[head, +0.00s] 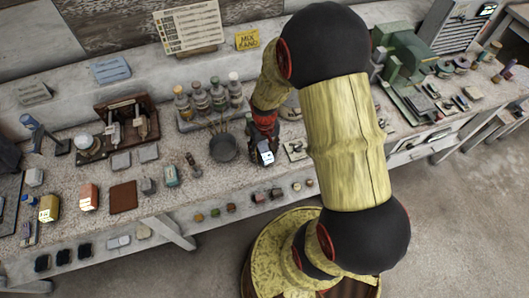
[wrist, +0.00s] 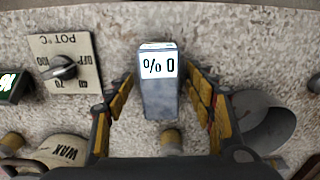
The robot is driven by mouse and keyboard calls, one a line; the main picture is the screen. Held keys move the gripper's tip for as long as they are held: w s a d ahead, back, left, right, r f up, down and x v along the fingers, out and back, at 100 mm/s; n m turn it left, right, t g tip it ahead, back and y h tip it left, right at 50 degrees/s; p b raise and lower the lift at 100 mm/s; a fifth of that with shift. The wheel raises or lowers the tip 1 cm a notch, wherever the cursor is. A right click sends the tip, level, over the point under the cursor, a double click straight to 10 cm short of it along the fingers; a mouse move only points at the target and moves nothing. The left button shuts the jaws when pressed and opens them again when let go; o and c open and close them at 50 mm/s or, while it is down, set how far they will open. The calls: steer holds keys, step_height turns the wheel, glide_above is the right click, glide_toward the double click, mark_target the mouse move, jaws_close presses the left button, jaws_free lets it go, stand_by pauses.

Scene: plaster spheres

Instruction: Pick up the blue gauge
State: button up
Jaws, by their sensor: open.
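The blue gauge (wrist: 160,95) is a small grey-blue block with a white display reading "% 0". It sits on the speckled bench top, and its display also shows in the head view (head: 267,157) just under my gripper (head: 263,143). In the wrist view my gripper (wrist: 161,92) is open, with one yellow-padded finger on each side of the gauge. Small gaps show between the fingers and the gauge's sides. The gauge's lower end runs down toward the palm, and its base is partly hidden.
A pot dial panel (wrist: 65,62) lies left of the fingers in the wrist view, with a wax bag (wrist: 62,152) below it. A dark bowl (head: 223,147) stands close to the gauge. Bottles (head: 200,98) stand behind it. Small coloured pieces (head: 230,208) lie in front.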

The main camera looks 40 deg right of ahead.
mark_target(264, 149)
steer(key=c, duration=0.3)
steer(key=c, duration=1.1)
steer(key=shift+r, duration=0.65)
step_height(264, 149, up, 3)
steer(key=shift+w+f+p, duration=0.1)
steer(key=shift+p, duration=0.45)
steer(key=s+a+r+p, duration=0.3)
steer(key=s+r, duration=0.6)
steer(key=s, duration=0.4)
steer(key=shift+s+a+r, duration=0.2)
steer(key=shift+s+a, duration=0.1)
steer(key=shift+a, duration=0.3)
